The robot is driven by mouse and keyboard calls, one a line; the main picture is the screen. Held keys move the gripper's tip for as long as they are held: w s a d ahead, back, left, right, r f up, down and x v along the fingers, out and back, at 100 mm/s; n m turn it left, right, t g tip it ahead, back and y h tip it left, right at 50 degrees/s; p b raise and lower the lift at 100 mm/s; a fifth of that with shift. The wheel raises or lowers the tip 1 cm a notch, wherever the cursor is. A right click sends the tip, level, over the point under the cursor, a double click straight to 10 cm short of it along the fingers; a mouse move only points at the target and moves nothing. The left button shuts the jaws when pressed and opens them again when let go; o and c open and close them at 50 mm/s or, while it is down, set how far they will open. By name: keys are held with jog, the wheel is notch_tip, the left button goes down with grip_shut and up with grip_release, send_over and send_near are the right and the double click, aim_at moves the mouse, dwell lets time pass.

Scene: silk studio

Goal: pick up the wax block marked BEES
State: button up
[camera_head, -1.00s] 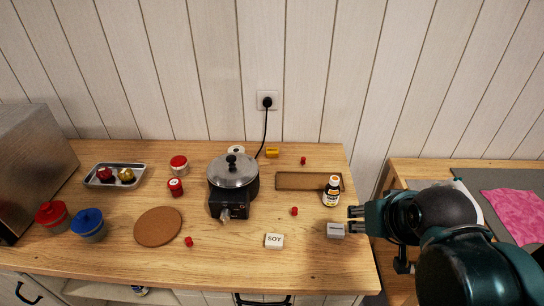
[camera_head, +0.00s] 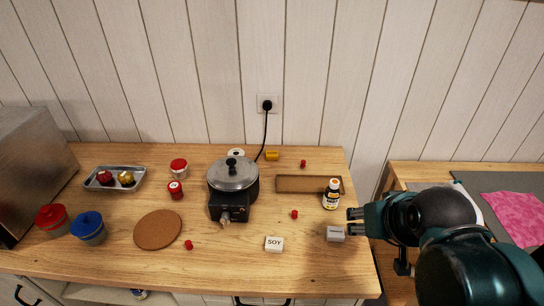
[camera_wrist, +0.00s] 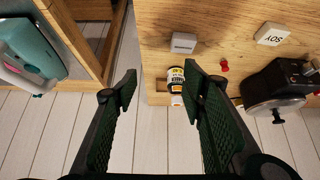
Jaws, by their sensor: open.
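A small pale block (camera_head: 335,234) lies on the wooden worktop near its right end. It also shows in the wrist view (camera_wrist: 184,43), with a dark mark too small to read, so I cannot confirm it says BEES. A white block marked SOY (camera_head: 274,243) lies to its left, and it shows in the wrist view too (camera_wrist: 272,34). My gripper (camera_head: 356,221) is at the right end of the worktop, just right of the unread block. In the wrist view my gripper (camera_wrist: 162,82) is open and empty, its fingers wide apart, with the unread block beyond them.
A dark-labelled bottle (camera_head: 332,194) stands close behind the unread block. A wooden tray (camera_head: 295,184) is beside the bottle. A lidded melting pot (camera_head: 233,183) stands mid-worktop. Small red pieces (camera_head: 295,214) lie about. The worktop between the two blocks is clear.

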jog(key=w+a+r+n+g+p, duration=0.25)
jog(key=w+r+n+p, duration=0.35)
jog(key=w, duration=0.5)
jog(key=n+g+p, duration=0.4)
jog(key=n+p, duration=0.8)
jog(key=p, duration=0.2)
send_over(274, 153)
jog(key=f, duration=0.9)
jog(key=shift+s+d, duration=0.15)
jog(key=shift+d, duration=0.2)
jog(key=shift+w+a+f+n+g, duration=0.2)
jog(key=shift+a+f+n+g, duration=0.15)
jog(key=shift+f, duration=0.2)
jog(key=shift+f, duration=0.1)
jog(key=shift+f, duration=1.2)
